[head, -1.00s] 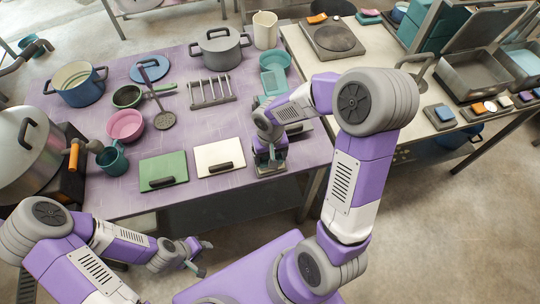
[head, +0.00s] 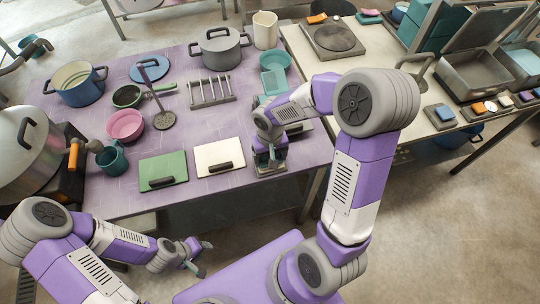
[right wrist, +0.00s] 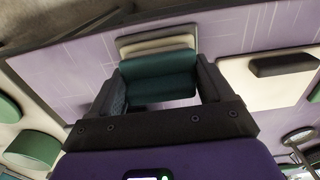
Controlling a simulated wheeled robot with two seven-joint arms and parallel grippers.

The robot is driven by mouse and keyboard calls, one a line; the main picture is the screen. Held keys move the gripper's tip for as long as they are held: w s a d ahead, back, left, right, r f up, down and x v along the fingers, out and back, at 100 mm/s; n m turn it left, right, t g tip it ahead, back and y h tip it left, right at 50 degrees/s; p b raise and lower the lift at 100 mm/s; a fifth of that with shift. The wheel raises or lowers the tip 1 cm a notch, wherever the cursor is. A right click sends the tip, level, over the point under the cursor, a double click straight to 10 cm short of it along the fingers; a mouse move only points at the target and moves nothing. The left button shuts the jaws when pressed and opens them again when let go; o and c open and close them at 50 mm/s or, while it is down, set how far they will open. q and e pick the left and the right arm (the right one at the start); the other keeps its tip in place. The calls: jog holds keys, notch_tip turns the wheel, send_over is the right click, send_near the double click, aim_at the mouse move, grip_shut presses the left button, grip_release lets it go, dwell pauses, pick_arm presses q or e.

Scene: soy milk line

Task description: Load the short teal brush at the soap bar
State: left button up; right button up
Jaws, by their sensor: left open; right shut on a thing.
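My right gripper (head: 269,158) is low at the front edge of the purple table, right of the white board. In the right wrist view its fingers are shut on a dark teal block (right wrist: 158,88), which looks like the short teal brush. A pale cream and grey layered piece (right wrist: 156,46) shows just beyond the block; I cannot tell whether it is part of the brush or a separate thing. In the head view the gripper mostly hides what it holds. My left gripper (head: 201,258) is open and empty, in front of the table. I cannot identify the soap bar with certainty.
The white board (head: 215,152) and green board (head: 163,164) lie left of my right gripper. A wire rack (head: 210,95), grey pot (head: 220,50) and teal trays (head: 274,84) stand behind. Several small coloured blocks, one orange (head: 478,108), line the right table's front edge.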

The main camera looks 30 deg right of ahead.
jog(key=shift+s, duration=0.1)
dwell(0.3)
jog(key=shift+r+p, duration=2.65)
jog(key=shift+r, duration=0.85)
jog(key=shift+f, duration=0.1)
